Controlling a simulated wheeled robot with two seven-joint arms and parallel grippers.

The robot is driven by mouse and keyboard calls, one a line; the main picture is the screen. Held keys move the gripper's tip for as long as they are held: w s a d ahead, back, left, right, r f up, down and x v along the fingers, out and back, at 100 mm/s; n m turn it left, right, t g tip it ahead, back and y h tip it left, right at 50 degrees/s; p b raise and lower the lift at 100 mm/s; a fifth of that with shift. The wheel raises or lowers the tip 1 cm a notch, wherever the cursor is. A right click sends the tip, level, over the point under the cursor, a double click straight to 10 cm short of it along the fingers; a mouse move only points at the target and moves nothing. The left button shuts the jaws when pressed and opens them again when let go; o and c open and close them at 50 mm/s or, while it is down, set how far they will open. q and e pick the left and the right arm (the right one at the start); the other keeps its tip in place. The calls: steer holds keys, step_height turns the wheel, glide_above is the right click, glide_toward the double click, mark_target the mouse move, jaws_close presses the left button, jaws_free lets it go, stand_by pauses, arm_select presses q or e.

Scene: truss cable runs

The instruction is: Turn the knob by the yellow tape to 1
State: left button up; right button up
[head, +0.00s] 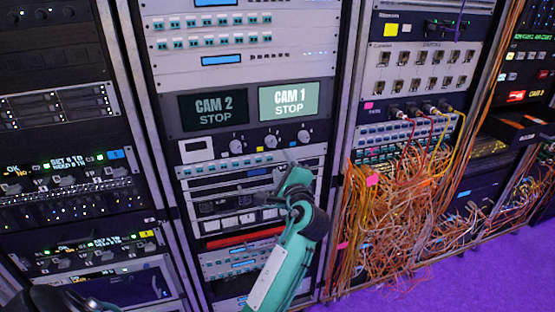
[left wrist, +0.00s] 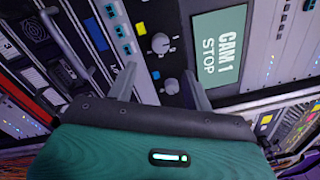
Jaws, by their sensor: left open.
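A row of knobs sits on the panel below the CAM 1 and CAM 2 screens. The yellow tape (head: 259,149) is at the lower left of the middle knob (head: 271,141). In the left wrist view the yellow tape (left wrist: 140,29) is beside that knob (left wrist: 160,42), whose setting I cannot read. A blue tape (left wrist: 155,75) marks the neighbouring knob (left wrist: 170,87), which appears between my finger lines. My left gripper (head: 284,172) is open and empty, just below the knobs in the head view; its fingers also show in the wrist view (left wrist: 160,88). My right gripper is not in view.
The CAM 1 screen (head: 289,101) is lit and the CAM 2 screen (head: 213,109) is dark. A white-framed module (head: 196,150) is left of the knobs. Tangled orange cables (head: 400,210) hang on the rack to the right. Purple floor (head: 480,270) is clear at lower right.

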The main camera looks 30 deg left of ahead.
arm_select(q)
steer(key=v, duration=0.4)
steer(key=shift+b, duration=0.3)
